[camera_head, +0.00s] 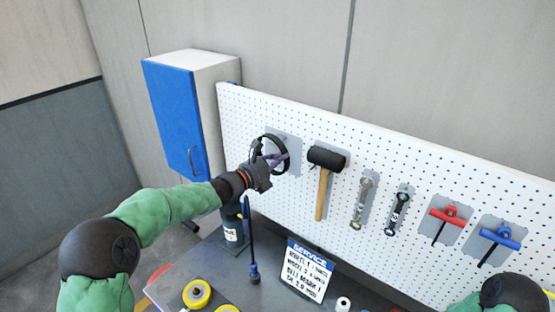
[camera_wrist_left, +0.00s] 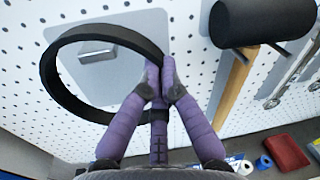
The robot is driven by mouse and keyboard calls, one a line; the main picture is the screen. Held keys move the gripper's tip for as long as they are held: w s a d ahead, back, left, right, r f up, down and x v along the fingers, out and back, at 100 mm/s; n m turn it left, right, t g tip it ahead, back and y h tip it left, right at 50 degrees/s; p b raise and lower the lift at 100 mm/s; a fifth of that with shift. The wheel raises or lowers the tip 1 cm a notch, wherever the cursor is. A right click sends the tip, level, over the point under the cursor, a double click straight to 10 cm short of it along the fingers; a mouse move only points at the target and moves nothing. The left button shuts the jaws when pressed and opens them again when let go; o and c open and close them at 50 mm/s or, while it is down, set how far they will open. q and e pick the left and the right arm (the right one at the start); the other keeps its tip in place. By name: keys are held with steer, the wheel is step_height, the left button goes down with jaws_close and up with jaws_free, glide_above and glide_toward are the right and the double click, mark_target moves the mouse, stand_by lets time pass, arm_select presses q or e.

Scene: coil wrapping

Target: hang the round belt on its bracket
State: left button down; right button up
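The round belt (camera_head: 257,152) is a thin black ring at the left end of the white pegboard. My left gripper (camera_head: 280,158) is shut on its right side. In the left wrist view the purple fingers (camera_wrist_left: 160,85) pinch the right edge of the belt (camera_wrist_left: 62,92). The belt's bracket, a grey plate (camera_head: 292,143) on the pegboard, is right behind the belt. In the left wrist view the plate (camera_wrist_left: 125,80) and its small peg show through the loop. I cannot tell whether the belt rests on the peg. My right gripper is out of view.
A black-headed mallet (camera_head: 322,185) hangs just right of the bracket. Two wrenches (camera_head: 362,203) and red (camera_head: 445,215) and blue (camera_head: 500,237) T-handles hang farther right. A blue-doored cabinet (camera_head: 177,115) is at left. A service sign (camera_head: 306,272) and yellow wheels (camera_head: 197,294) are below.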

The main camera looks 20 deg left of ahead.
arm_select(q)
steer(key=shift+x, duration=0.95)
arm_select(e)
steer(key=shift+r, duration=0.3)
arm_select(q)
steer(key=shift+w+f, duration=0.15)
steer(key=shift+w, duration=0.35)
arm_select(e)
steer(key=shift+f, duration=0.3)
arm_select(q)
steer(key=shift+f+b, duration=0.4)
steer(key=shift+b, duration=0.15)
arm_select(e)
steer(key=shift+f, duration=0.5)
arm_select(q)
steer(key=c, duration=1.4)
jaws_free()
steer(key=shift+o, duration=0.2)
